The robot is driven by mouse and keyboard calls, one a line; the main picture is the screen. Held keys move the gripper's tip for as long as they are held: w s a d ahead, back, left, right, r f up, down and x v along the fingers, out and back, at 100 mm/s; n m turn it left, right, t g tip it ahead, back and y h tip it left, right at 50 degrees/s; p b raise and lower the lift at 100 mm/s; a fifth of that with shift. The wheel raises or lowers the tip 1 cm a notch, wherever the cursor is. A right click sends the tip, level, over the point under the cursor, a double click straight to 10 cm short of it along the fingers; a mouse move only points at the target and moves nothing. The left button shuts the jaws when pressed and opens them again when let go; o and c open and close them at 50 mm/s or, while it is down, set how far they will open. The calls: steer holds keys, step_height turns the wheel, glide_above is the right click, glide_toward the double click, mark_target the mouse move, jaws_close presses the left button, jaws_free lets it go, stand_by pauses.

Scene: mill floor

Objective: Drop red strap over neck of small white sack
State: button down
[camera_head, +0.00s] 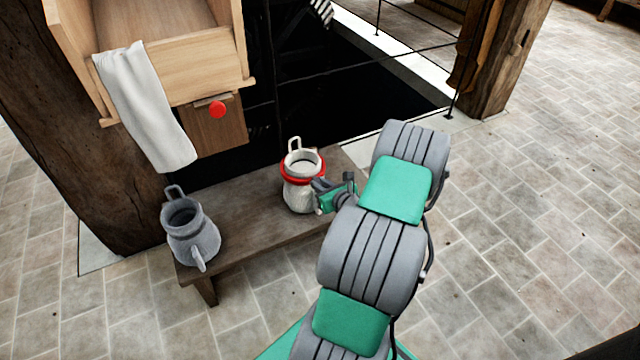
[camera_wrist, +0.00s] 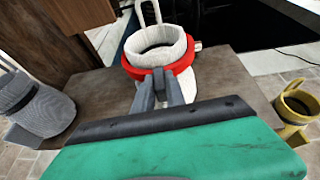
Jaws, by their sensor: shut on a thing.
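The small white sack (camera_head: 299,196) stands upright on the wooden bench, its open mouth up and a white loop at its back. It also shows in the wrist view (camera_wrist: 157,45). The red strap (camera_head: 287,176) is a ring lying around the sack's neck, just below the rim. In the wrist view the strap (camera_wrist: 183,65) circles the front of the neck. My gripper (camera_head: 318,186) is at the sack's right front side. In the wrist view my gripper (camera_wrist: 158,76) is shut on the near side of the strap. The strap's far side is partly hidden.
A grey sack (camera_head: 192,240) with handles stands at the bench's left end. A yellow container (camera_wrist: 295,107) shows at right in the wrist view. The bench (camera_head: 250,222) is bare between the sacks.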

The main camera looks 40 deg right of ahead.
steer(key=shift+f+b, duration=0.65)
steer(key=shift+f, duration=0.45)
steer(key=c, duration=1.3)
jaws_free()
steer(key=p+v, duration=0.2)
steer(key=v, duration=0.6)
steer(key=shift+p, duration=0.35)
steer(key=shift+w+f, duration=0.1)
